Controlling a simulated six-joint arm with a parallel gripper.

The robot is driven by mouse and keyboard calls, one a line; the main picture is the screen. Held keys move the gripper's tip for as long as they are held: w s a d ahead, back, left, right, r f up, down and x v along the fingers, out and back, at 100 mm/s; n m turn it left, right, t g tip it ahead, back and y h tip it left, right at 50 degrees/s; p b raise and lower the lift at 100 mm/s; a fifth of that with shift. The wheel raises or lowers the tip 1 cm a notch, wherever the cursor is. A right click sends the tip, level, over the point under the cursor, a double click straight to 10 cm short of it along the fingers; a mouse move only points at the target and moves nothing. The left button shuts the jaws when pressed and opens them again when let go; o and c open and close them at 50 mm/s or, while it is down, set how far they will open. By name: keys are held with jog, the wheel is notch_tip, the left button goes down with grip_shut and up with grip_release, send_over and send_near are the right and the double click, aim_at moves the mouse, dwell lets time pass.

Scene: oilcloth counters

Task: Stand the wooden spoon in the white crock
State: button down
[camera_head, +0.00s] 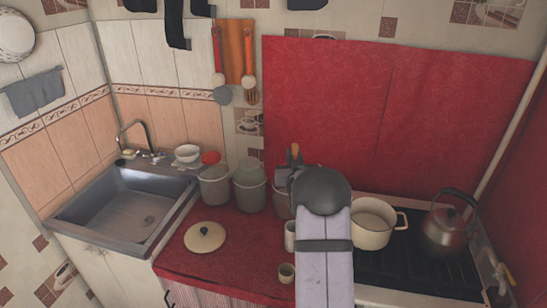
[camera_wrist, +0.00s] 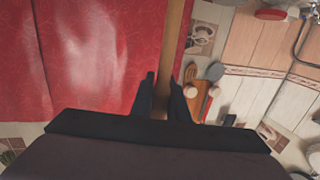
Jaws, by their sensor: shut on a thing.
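My gripper (camera_wrist: 164,90) is shut on the wooden spoon (camera_wrist: 176,40). In the wrist view the spoon's light brown shaft runs from between the dark fingers to the top edge, so its far end is out of frame. In the head view a short piece of the spoon (camera_head: 295,151) shows above my gripper (camera_head: 289,176), which is mostly hidden by my own wrist. A white vessel, which looks like the white crock (camera_head: 289,237), stands on the red counter beside my arm. My arm covers its right side, and its inside cannot be seen. The spoon appears to be above and behind it.
Several grey canisters (camera_head: 215,187) stand along the back of the red counter (camera_head: 222,268). A round lid (camera_head: 205,237) and a small cup (camera_head: 286,274) lie nearer the front. A cream pot (camera_head: 371,225) and a kettle (camera_head: 447,222) are on the stove at right. A sink (camera_head: 125,212) is at left.

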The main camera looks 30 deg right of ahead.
jog(key=shift+s+d+f+m+h, duration=0.2)
jog(key=shift+d+f, duration=0.1)
jog(key=shift+f, duration=0.25)
jog(key=shift+s+d+f+m+h, duration=0.1)
jog(key=shift+d+f+h, duration=0.15)
jog(key=shift+f, duration=0.35)
notch_tip(320, 180, down, 14)
jog(key=b, duration=1)
jog(key=shift+f, duration=0.15)
jog(key=c, duration=1.6)
grip_release()
jog(key=shift+c, duration=0.2)
jog(key=shift+s+a, duration=0.1)
